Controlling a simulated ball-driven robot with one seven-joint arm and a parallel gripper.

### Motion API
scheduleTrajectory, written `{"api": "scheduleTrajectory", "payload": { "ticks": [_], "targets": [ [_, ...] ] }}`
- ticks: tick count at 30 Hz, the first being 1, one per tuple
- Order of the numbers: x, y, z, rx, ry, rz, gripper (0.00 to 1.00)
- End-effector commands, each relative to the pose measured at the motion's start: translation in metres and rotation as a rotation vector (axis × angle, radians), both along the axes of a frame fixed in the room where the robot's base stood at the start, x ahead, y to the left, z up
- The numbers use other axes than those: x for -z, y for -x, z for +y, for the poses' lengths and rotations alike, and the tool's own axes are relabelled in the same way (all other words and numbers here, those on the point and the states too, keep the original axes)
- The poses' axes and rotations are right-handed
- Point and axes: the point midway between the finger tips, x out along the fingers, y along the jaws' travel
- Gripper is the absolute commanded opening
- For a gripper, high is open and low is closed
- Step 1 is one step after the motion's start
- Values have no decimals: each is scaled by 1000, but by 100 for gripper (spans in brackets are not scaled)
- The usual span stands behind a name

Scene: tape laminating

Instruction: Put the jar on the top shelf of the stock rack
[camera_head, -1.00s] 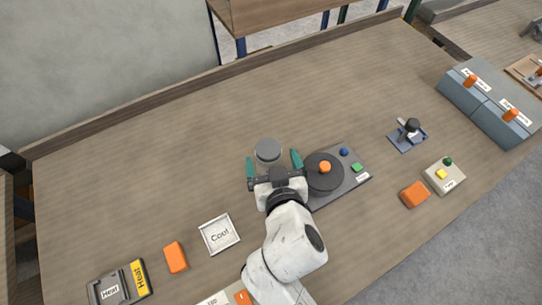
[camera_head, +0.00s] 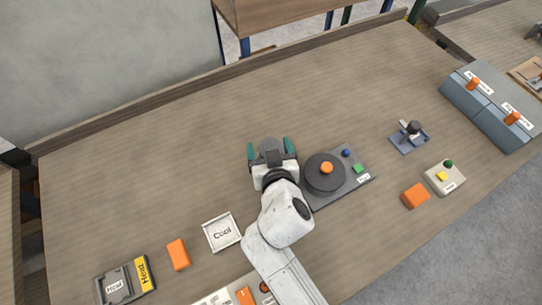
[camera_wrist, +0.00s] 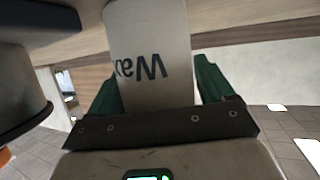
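The jar (camera_head: 270,145) is a cylinder with a grey top, near the middle of the workbench in the head view. In the wrist view its pale side (camera_wrist: 150,50) carries an upside-down label that seems to read "Wax". My gripper (camera_head: 270,149) has its green fingers on both sides of the jar, close against it. The jar seems to be upright; whether it touches the bench is hard to tell. A wooden-topped structure with blue legs (camera_head: 285,15) stands beyond the bench; I cannot tell whether it is the stock rack.
Right of the jar is a dark round device with an orange knob (camera_head: 327,168). A "Cool" tray (camera_head: 237,237), an orange block (camera_head: 178,254) and a "Heat" device (camera_head: 139,291) lie at lower left. Grey-blue boxes (camera_head: 485,105) stand at right. The bench's far left is clear.

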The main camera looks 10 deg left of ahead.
Motion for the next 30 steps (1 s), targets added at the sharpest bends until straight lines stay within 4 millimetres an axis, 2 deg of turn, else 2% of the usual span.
{"api": "scheduleTrajectory", "payload": {
  "ticks": [2,18,25,30],
  "targets": [
    [0,0,0,0,0,0,73],
    [-1,0,0,0,-1,-2,22],
    [-3,0,0,0,-1,-2,22],
    [-16,0,0,1,-2,-5,22]
  ]
}}
